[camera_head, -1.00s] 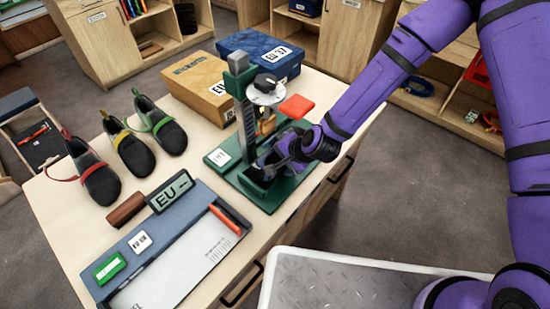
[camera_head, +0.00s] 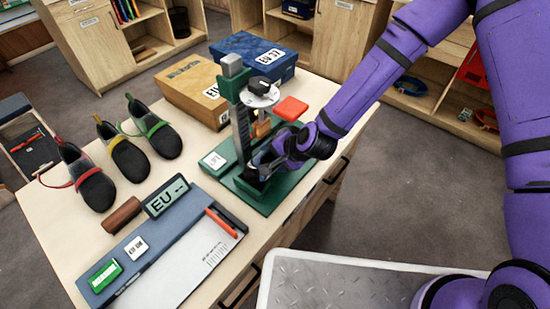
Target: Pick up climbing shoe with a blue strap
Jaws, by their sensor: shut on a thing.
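My gripper (camera_head: 268,160) is shut at the green measuring stand (camera_head: 266,204), low over its base. It is shut on a dark shoe (camera_head: 262,156), which is mostly hidden by the fingers and the stand; its strap colour is hard to make out. I cannot tell whether the shoe touches the base. Three other dark shoes stand on the table at the left: one with a red strap (camera_head: 86,178), one with a yellow strap (camera_head: 127,155) and one with a green strap (camera_head: 159,132).
The stand's grey post (camera_head: 236,75) and red paddle (camera_head: 291,109) rise close to my gripper. A tan box (camera_head: 196,88) and a blue box (camera_head: 255,55) stand behind. A grey-blue measuring board (camera_head: 150,250) with an EU display (camera_head: 167,196) lies in front.

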